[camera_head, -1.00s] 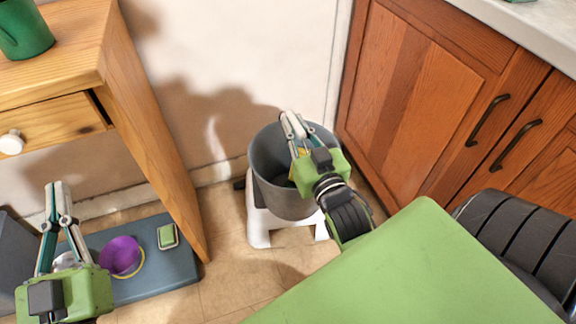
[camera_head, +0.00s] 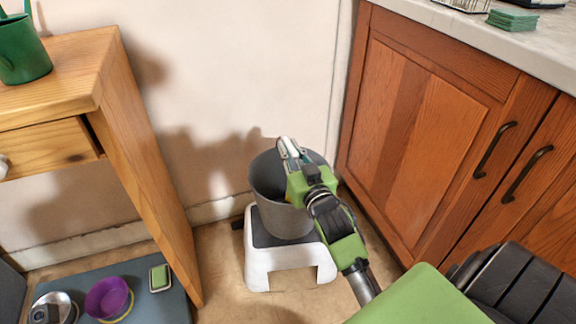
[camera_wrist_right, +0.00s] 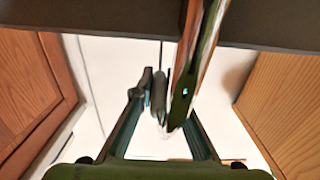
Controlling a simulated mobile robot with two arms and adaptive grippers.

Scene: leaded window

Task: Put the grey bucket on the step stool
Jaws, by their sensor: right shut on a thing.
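The grey bucket (camera_head: 265,190) is upright over the white step stool (camera_head: 262,266) with its dark top, in the middle of the head view. Its base overlaps the stool's top; I cannot tell whether it rests there or hangs slightly above. My right gripper (camera_head: 289,150) is shut on the bucket at its rim and covers part of the opening. In the right wrist view, the fingers (camera_wrist_right: 165,100) point towards a dark grey band (camera_wrist_right: 100,22), probably the bucket. My left gripper is not in view.
A wooden table (camera_head: 150,160) with a green watering can (camera_head: 20,48) stands at the left. A blue-grey mat (camera_head: 165,308) holds a purple bowl (camera_head: 108,297), a metal bowl (camera_head: 62,300) and a green-topped block (camera_head: 160,277). Wooden cabinets (camera_head: 420,130) close in the right.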

